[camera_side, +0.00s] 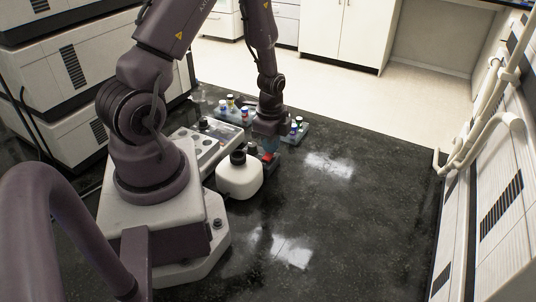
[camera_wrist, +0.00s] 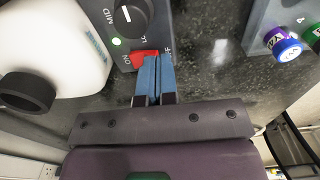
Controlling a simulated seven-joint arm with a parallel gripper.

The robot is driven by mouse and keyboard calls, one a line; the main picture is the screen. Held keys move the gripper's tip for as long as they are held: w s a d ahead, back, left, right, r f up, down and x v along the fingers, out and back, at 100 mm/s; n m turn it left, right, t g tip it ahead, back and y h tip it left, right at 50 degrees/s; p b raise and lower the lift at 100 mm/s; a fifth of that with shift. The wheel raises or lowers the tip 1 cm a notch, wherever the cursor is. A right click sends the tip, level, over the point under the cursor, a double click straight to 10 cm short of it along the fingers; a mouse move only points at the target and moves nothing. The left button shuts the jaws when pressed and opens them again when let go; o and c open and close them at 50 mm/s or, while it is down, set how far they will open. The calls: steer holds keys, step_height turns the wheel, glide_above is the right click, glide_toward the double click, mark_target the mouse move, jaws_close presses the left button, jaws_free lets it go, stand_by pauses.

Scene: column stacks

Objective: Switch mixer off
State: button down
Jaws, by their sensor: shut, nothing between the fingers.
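The mixer (camera_wrist: 118,55) is a grey box at the top of the wrist view. It has a black knob (camera_wrist: 131,17) with MID and LO labels, a small green light (camera_wrist: 116,42) that looks lit, and a red rocker switch (camera_wrist: 144,56) with ON lettering at its left end. My gripper (camera_wrist: 158,60) is shut and empty, its blue fingertips together over the right end of the switch. They hide part of the switch and its right label; I cannot tell whether they press on it. In the side view my gripper (camera_side: 268,151) points down at the mixer, which it mostly hides.
A white bottle (camera_side: 240,177) with a black cap stands close beside the mixer; it fills the left of the wrist view (camera_wrist: 55,45). Racks of colour-capped vials (camera_side: 233,111) stand behind, one with a purple-capped vial (camera_wrist: 276,38) at right. The black bench (camera_side: 350,200) is clear at right.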

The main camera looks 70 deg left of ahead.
steer(key=shift+f, duration=0.25)
steer(key=shift+r, duration=2.55)
